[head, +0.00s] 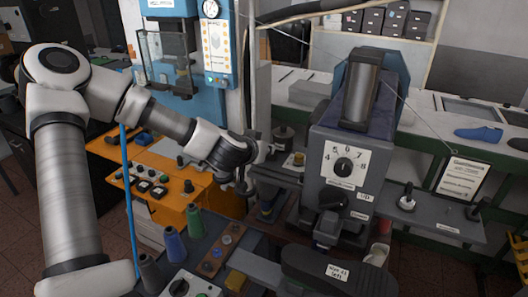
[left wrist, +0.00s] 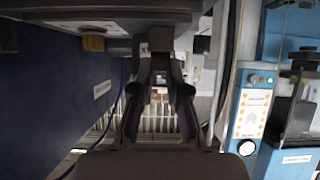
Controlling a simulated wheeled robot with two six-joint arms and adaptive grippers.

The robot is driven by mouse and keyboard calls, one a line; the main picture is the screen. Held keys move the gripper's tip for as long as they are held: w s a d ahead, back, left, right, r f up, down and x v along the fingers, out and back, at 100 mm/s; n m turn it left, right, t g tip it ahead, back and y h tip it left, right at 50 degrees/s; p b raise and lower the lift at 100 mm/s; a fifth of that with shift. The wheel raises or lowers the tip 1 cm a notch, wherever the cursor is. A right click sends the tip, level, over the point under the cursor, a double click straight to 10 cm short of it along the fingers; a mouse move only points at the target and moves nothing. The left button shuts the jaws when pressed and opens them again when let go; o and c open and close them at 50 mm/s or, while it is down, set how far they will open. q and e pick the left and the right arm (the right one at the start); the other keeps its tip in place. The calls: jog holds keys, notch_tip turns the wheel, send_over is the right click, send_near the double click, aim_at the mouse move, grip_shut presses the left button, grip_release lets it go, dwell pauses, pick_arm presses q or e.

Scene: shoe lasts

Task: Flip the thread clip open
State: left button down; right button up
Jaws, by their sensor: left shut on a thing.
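My left gripper (head: 258,165) reaches in from the left to the left side of the grey machine (head: 343,160) with the numbered dial. In the left wrist view its two dark fingers (left wrist: 160,90) lie on either side of a small dark grey part (left wrist: 160,45), which may be the thread clip. The fingers are shut on this part under the machine's overhang. The clip's shape and whether it is open cannot be made out, as the fingers and the dim light hide it. My right gripper is not in view.
An orange bench (head: 190,215) with knobs stands below my left arm. Thread cones (head: 175,245) stand in front. The blue machine (head: 218,40) is close behind the arm. A thin thread runs above the grey machine.

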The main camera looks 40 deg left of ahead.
pick_arm(q)
jog(key=shift+w+a+r+g+h, duration=0.15)
jog(key=shift+w+r+g, duration=0.15)
jog(key=shift+g, duration=0.3)
jog(key=shift+w+a+r+g+h, duration=0.15)
jog(key=shift+r+g, duration=0.25)
jog(key=shift+g, duration=0.2)
jog(key=g, duration=0.1)
jog(key=w+r+g+h, duration=0.1)
jog(key=g, duration=0.1)
jog(key=shift+w+a+g, duration=0.1)
jog(key=shift+w+g, duration=0.15)
jog(key=shift+g, duration=0.05)
jog(key=g, duration=0.1)
jog(key=w+g, duration=0.1)
jog(key=g+h, duration=0.1)
jog(key=shift+w+a+r, duration=0.15)
jog(key=shift+a+r, duration=0.05)
jog(key=shift+r, duration=0.05)
jog(key=shift+w+a+g+h, duration=0.1)
jog(key=shift+w+g+h, duration=0.3)
jog(key=shift+g, duration=0.4)
jog(key=shift+s+f, duration=0.1)
jog(key=c, duration=1.2)
grip_release()
jog(key=shift+o, duration=0.2)
